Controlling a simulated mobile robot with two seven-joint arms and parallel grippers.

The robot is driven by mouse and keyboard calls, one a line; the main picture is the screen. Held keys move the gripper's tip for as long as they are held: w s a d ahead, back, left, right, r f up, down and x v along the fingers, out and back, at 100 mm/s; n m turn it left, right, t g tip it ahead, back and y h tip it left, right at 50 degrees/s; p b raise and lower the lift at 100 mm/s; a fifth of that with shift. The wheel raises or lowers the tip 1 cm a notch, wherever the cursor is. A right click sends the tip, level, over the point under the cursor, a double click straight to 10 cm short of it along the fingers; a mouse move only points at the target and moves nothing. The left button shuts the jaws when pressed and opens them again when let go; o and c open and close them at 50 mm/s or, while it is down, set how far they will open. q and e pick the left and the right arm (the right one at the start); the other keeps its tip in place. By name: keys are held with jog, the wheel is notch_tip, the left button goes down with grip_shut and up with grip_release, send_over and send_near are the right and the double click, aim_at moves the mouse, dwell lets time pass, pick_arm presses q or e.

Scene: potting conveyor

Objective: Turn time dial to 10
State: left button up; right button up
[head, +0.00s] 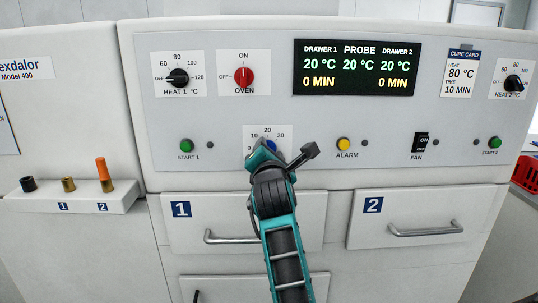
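One teal and black arm, which appears to be my right, reaches up from the bottom. Its gripper (265,148) is in front of the dial, and its fingers are hidden or too small to tell apart. I cannot tell whether it touches the knob. My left gripper is not in view. The display (357,68) reads 0 MIN for both drawers.
The cure card (460,74) reads 80 °C and 10 MIN. The green START 1 button (186,145) and yellow ALARM button (343,144) flank the dial. The red OVEN knob (244,76) is above. Drawer 1 (285,215) and drawer 2 (440,205) are shut below.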

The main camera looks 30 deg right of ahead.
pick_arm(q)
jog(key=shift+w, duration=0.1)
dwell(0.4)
pick_arm(e)
jog(key=o, duration=1.1)
jog(key=shift+c, duration=0.2)
